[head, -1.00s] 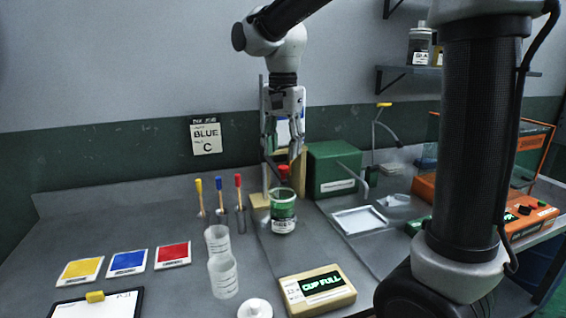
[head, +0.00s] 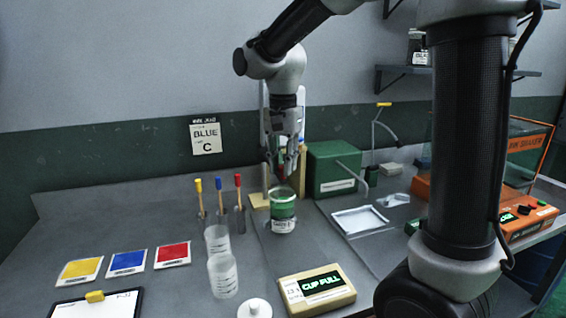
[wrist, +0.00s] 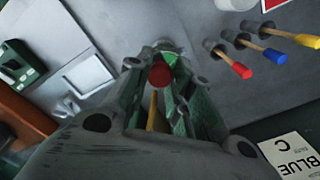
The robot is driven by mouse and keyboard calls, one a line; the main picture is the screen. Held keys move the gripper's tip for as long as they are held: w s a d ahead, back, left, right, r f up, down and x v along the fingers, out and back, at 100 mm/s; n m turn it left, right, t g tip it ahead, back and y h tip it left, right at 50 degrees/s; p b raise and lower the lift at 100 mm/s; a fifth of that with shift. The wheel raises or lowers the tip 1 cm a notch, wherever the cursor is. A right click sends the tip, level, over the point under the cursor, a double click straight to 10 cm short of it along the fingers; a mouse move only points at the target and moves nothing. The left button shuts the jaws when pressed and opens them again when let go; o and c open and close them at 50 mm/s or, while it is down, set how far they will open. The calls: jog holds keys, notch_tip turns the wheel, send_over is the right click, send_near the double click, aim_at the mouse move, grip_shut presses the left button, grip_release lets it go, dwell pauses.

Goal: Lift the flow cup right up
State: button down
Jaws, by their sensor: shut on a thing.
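The green tin (head: 283,226) with a white label stands upright on the bench. My gripper (head: 283,180) points down just above its rim, its fingers shut around a red-topped part. In the wrist view that red knob (wrist: 160,75) shows between the fingers, with a pale wooden rod by it. I take it as the top of the flow cup; the cup's body is hidden, and I cannot tell how deep it sits in the tin. A display box (head: 318,290) at the front reads "CUP FULL".
Two clear beakers (head: 222,276) stand left of the tin. Behind them are holders with yellow, blue and red-tipped sticks (head: 239,206). A green box (head: 334,170) stands close at the right, near a white tray (head: 359,220). A white lid (head: 254,309) lies in front.

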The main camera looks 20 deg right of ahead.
notch_tip(320, 180, up, 21)
jog(key=shift+f, duration=0.2)
dwell(0.3)
jog(key=c, duration=1.3)
grip_release()
jog(key=shift+r, duration=0.1)
jog(key=shift+o, duration=0.5)
notch_tip(320, 180, up, 12)
